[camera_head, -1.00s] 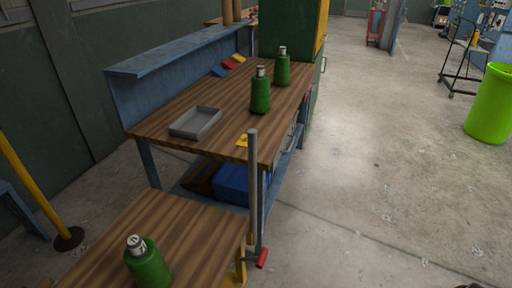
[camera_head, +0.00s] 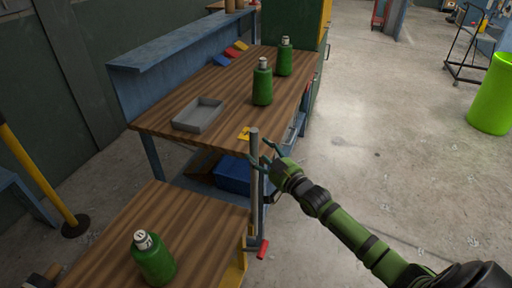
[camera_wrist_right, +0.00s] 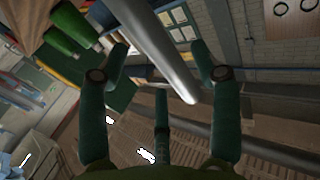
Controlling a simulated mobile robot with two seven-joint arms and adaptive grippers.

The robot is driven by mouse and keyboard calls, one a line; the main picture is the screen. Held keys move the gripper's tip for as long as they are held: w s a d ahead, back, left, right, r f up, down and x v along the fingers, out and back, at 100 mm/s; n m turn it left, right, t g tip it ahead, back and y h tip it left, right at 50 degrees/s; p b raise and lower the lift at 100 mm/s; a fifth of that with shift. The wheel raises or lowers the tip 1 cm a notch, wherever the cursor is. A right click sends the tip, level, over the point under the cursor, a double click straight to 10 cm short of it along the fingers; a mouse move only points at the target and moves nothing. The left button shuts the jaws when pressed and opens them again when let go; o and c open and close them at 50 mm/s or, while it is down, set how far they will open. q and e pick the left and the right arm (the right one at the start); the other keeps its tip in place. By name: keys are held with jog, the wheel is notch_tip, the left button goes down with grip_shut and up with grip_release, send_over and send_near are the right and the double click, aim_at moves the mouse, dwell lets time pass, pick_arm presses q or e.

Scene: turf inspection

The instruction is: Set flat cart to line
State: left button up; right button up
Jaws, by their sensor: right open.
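A cart with a flat wooden top (camera_head: 185,220) and yellow frame parts (camera_head: 236,272) stands at the bottom left of the head view. A green bottle with a pale cap (camera_head: 153,260) stands on it. A grey upright bar (camera_head: 254,180) rises at its far right corner, with a red piece at the foot. My right gripper (camera_head: 264,172) is open beside the bar, reaching in from the right. In the right wrist view the bar (camera_wrist_right: 150,45) runs between the spread fingers of the gripper (camera_wrist_right: 160,60); contact cannot be told. My left gripper is not in view.
Behind the cart stands a wooden workbench (camera_head: 160,119) with a grey tray (camera_head: 198,115) and two green bottles (camera_head: 262,82). A yellow post (camera_head: 40,178) stands at left. Concrete floor (camera_head: 390,150) is open at right, before a lime bin (camera_head: 492,95).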

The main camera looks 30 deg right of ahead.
aim_at(256, 149)
jog(key=shift+w+a, duration=0.15)
jog(key=shift+w, duration=0.7)
jog(key=shift+w+a, duration=0.1)
jog(key=shift+w, duration=0.7)
grip_shut()
